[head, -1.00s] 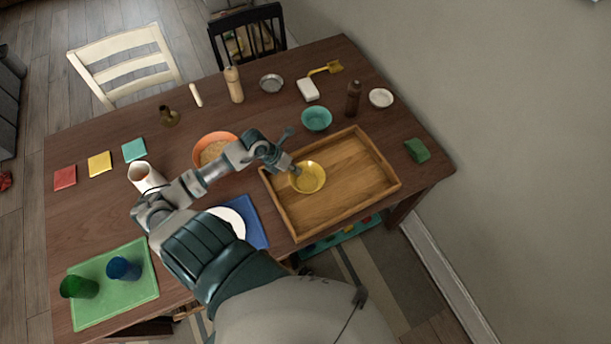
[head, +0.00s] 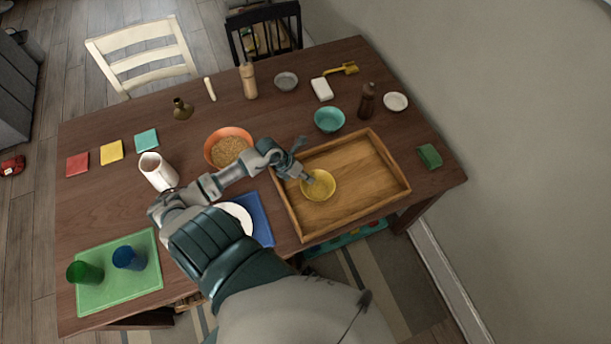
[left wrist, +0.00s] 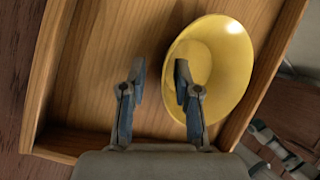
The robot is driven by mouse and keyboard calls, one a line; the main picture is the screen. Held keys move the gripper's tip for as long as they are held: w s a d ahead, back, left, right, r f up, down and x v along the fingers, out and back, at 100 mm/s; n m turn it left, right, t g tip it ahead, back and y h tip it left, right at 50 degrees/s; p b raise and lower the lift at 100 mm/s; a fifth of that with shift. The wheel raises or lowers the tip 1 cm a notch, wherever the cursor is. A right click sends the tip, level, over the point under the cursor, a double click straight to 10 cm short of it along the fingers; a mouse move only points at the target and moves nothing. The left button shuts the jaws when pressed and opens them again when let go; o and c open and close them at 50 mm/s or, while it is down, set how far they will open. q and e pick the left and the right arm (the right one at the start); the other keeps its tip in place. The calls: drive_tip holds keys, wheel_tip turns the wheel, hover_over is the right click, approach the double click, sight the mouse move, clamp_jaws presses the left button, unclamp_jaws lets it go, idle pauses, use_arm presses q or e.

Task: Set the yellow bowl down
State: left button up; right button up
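The yellow bowl (head: 322,189) is in the left part of the wooden tray (head: 375,208) and looks upright on its floor. It also shows in the left wrist view (left wrist: 228,60), near the tray wall. My left gripper (head: 308,178) is at the bowl's left rim. In the left wrist view its fingers (left wrist: 160,90) are apart, one over the bowl's inside and one outside the rim, with a gap visible between the rim and the outer finger. My right gripper is not in view.
A green block (head: 430,156) lies to the right. The tray's right part is empty.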

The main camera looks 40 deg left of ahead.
use_arm(q)
drive_tip(key=shift+d+r, duration=0.1)
drive_tip(key=shift+d, duration=0.05)
drive_tip(key=shift+s+r, duration=0.1)
drive_tip(key=shift+r, duration=0.2)
drive_tip(key=v, duration=1.1)
drive_tip(key=shift+r+p, duration=0.25)
drive_tip(key=shift+p, duration=0.2)
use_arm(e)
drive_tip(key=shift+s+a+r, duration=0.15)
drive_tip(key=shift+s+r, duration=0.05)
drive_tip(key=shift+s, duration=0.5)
use_arm(q)
drive_tip(key=shift+s, duration=0.1)
